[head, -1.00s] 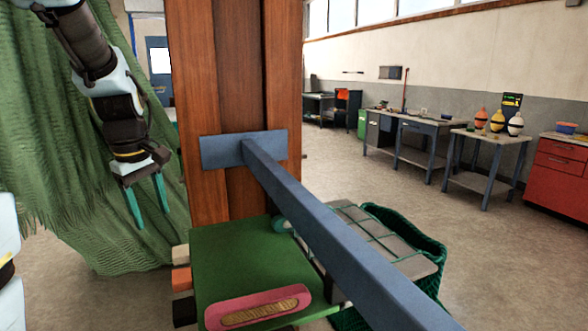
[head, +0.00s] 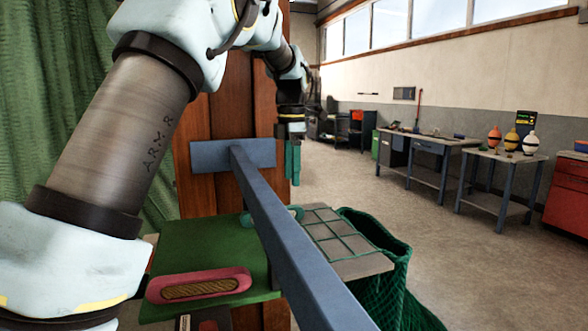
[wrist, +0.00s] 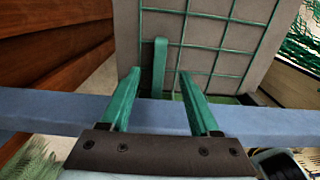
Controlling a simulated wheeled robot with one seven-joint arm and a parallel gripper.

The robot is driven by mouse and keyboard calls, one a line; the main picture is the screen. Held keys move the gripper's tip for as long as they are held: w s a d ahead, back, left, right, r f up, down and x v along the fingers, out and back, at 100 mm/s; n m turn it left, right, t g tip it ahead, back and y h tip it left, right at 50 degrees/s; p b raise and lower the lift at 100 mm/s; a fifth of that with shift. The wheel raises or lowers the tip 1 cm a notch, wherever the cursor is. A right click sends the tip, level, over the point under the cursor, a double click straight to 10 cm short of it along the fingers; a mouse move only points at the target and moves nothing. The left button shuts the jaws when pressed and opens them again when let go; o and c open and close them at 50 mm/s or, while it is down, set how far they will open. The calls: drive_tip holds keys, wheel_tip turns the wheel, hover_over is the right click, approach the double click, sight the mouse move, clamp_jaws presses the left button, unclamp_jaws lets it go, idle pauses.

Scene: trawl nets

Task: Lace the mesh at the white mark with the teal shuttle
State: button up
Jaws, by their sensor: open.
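The mesh (head: 335,232) is a grid of green strands over a grey panel right of the beam, also in the wrist view (wrist: 205,45). I cannot make out a white mark. My gripper (head: 293,180) points down above the beam and shuttle. It is open and empty; the wrist view shows its green fingers (wrist: 158,98) apart, with the shuttle's bar beyond them.
The blue beam (head: 275,225) runs from the wooden post (head: 228,105) toward me, crossing under my fingers. A pink shuttle (head: 200,286) lies on the green board (head: 195,245). A dark green net (head: 385,260) hangs right of the panel. Benches stand behind, with clear floor before them.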

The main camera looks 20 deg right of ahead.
sight(291, 206)
wheel_tip(291, 206, down, 10)
drive_tip(key=shift+a+r+p, duration=0.1)
drive_tip(key=shift+p, duration=1.05)
clamp_jaws()
